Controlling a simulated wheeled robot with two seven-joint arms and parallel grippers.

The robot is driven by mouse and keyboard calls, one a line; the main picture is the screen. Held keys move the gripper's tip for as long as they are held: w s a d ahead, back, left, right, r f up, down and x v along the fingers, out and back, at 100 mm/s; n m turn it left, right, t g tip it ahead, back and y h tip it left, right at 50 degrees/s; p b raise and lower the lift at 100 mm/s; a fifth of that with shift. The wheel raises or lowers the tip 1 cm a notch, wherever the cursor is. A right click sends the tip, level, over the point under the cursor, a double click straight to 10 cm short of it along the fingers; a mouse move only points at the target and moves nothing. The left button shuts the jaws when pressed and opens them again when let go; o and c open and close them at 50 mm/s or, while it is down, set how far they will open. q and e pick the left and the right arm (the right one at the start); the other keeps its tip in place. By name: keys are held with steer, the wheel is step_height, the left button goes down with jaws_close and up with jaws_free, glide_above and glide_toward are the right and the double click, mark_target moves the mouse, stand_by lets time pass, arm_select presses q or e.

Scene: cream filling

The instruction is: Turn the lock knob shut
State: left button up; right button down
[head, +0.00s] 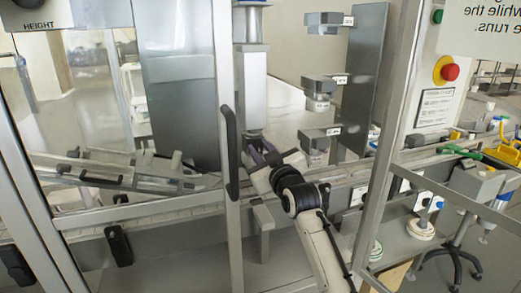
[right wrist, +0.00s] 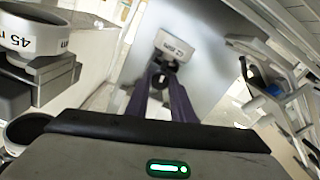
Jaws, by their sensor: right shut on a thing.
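My right gripper (head: 260,150) reaches from the lower right through the frame opening, to the foot of a grey vertical column (head: 252,85). In the right wrist view, its two dark purple fingers (right wrist: 162,82) close together on a small dark knob (right wrist: 163,66). The knob sits just below a white label plate (right wrist: 172,45), whose lettering is too small to read surely. The fingers cover much of the knob, so its turn angle cannot be told. In the head view the gripper hides the knob. My left gripper is not in view.
A metal door post with a black handle (head: 230,150) stands just left of my right gripper. A grey panel with several labelled brackets (head: 322,83) stands to the right. A frame post with a red stop button (head: 450,71) is further right. A conveyor rail runs across below.

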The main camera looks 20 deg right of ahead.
steer(key=shift+m, duration=0.6)
steer(key=c, duration=1.8)
jaws_free()
steer(key=shift+s, duration=0.1)
steer(key=s+b, duration=0.1)
steer(key=s, duration=0.9)
steer(key=shift+d, duration=0.15)
